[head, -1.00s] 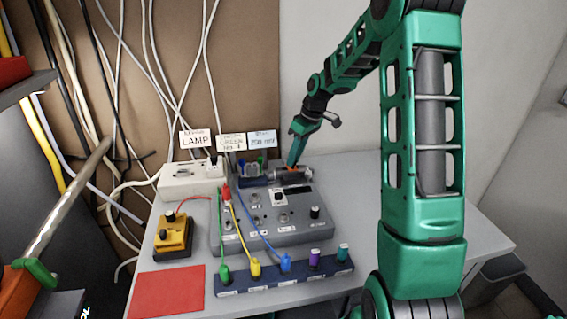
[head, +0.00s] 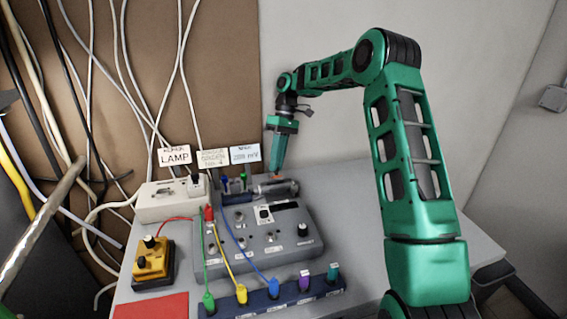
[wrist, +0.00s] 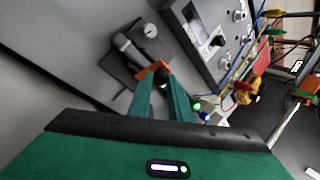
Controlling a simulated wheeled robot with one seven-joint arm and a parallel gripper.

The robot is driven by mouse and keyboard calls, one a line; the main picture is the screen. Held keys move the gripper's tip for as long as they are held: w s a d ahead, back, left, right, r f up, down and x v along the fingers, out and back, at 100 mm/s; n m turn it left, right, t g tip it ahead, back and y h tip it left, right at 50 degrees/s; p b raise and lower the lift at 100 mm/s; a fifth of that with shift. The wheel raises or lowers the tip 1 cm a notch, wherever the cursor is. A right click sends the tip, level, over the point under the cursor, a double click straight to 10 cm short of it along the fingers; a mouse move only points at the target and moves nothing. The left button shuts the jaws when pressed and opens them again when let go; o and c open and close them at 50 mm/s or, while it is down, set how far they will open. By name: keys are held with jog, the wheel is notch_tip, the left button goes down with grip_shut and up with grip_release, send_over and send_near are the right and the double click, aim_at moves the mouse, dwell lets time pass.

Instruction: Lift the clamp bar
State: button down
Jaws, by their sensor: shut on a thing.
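I cannot tell whether the bar is raised from the fixture. In the head view my gripper (head: 276,176) points down at the grey cylinder (head: 276,187), behind the grey instrument box (head: 230,262). The bar is mostly hidden by the fingers there.
Blue, yellow and green leads run from the box to a blue socket strip (head: 300,305) in front. A white lamp box (head: 160,207), a yellow switch box (head: 150,262) and a red mat (head: 150,307) are on the left. The table's right side (head: 350,215) is clear.

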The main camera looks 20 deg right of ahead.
jog(key=shift+w+d, duration=0.15)
jog(key=c, duration=1.6)
grip_release()
jog(key=shift+r, duration=0.1)
jog(key=r, duration=0.2)
jog(key=a+r, duration=0.1)
jog(key=r, duration=0.1)
jog(key=shift+r, duration=0.2)
jog(key=s+a+r, duration=0.1)
jog(key=a+r, duration=0.1)
jog(key=a, duration=0.1)
jog(key=s+a+r, duration=0.2)
jog(key=a, duration=0.1)
jog(key=s+a+r, duration=0.2)
jog(key=a, duration=0.1)
jog(key=shift+s+a+r, duration=0.1)
jog(key=shift+a+r, duration=0.05)
jog(key=shift+a, duration=0.15)
jog(key=shift+s, duration=0.1)
